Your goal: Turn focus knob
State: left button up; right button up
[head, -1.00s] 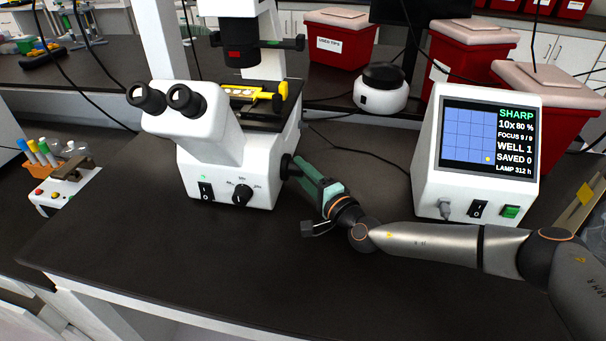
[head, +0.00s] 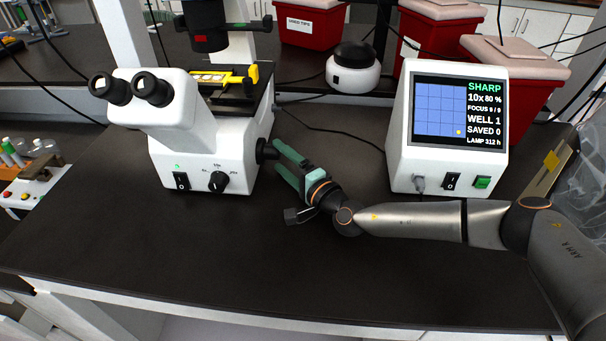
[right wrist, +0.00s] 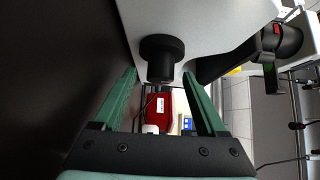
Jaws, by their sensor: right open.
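The white microscope (head: 205,150) stands on the dark bench at the left of the head view. Its black focus knob (head: 265,151) sticks out of the right side of the body. The knob also shows in the right wrist view (right wrist: 162,56), at the far end of the gap between the fingers. My right gripper (head: 275,153) is open, with its green fingers pointing at the knob and their tips close to it. I cannot tell whether they touch it. The monitor (head: 446,125) reads SHARP, 10x, 80 %, FOCUS 9/9, WELL 1. My left gripper is not in view.
A black turret knob (head: 218,181) and a power switch (head: 181,181) sit on the microscope front. A small white device with a black top (head: 353,75) and red bins (head: 425,45) stand behind. A tube rack (head: 38,175) is at the left. The front bench is clear.

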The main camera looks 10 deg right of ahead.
jog(key=v, duration=1)
jog(key=shift+s+d, duration=0.2)
jog(key=shift+s, duration=0.15)
dwell(2.4)
